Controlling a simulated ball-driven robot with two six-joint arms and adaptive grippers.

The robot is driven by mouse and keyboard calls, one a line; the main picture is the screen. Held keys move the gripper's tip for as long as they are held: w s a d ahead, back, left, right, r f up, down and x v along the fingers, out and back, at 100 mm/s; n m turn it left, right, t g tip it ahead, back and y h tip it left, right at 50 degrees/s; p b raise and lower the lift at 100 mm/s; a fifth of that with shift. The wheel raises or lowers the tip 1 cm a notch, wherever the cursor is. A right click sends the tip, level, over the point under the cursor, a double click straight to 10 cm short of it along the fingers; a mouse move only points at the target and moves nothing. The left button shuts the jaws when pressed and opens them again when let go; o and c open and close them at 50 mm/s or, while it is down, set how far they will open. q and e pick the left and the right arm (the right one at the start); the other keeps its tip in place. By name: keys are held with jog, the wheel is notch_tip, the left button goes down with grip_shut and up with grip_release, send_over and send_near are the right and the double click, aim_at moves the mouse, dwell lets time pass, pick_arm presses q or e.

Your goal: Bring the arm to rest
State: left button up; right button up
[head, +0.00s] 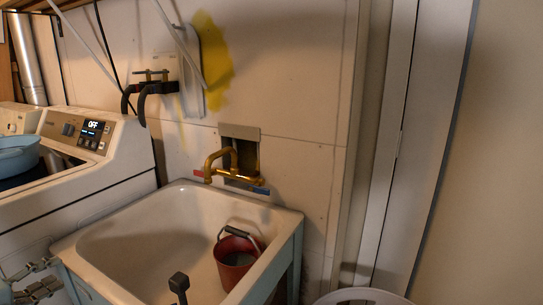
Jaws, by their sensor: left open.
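My left gripper (48,276) shows at the lower left edge, in front of the sink's left front corner. Its two jointed metal fingers are apart and I see nothing between them. Much of the arm behind it is cut off by the picture edge. My right gripper is not in view. The white utility sink (125,238) stands right of my left gripper. A red bucket (236,262) with a raised dark handle sits inside the basin at its right side.
A brass faucet (213,160) is on the wall behind the sink. A washing machine (100,163) stands at the left with a blue basin (18,155) on top. A dark upright object (179,284) shows at the sink's front. A white round rim (362,296) shows at the bottom right.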

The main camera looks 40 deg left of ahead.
pick_arm(q)
jog(key=s+d+f+n+g+y, duration=0.1)
jog(key=s+d+f+n, duration=0.1)
jog(key=s+d+f, duration=0.3)
jog(key=w+f+m+g+h, duration=0.3)
jog(key=w+f+m+g, duration=0.15)
jog(key=f+m, duration=0.65)
jog(key=a+f+m+g+y, duration=0.2)
jog(key=a+f+m+g, duration=0.5)
jog(key=m, duration=0.7)
jog(key=s+d+f+n+h, duration=0.15)
jog(key=d+f, duration=0.25)
jog(key=d, duration=0.9)
jog(key=s+d+f+h, duration=0.15)
jog(key=d+f, duration=0.25)
jog(key=d, duration=0.8)
jog(key=s+d+f+n+h, duration=0.15)
jog(key=d+f, duration=0.25)
jog(key=d, duration=0.9)
notch_tip(320, 180, down, 6)
jog(key=m+b, duration=0.1)
jog(key=b, duration=0.4)
jog(key=shift+d+h+b, duration=0.4)
jog(key=shift+d+h, duration=0.05)
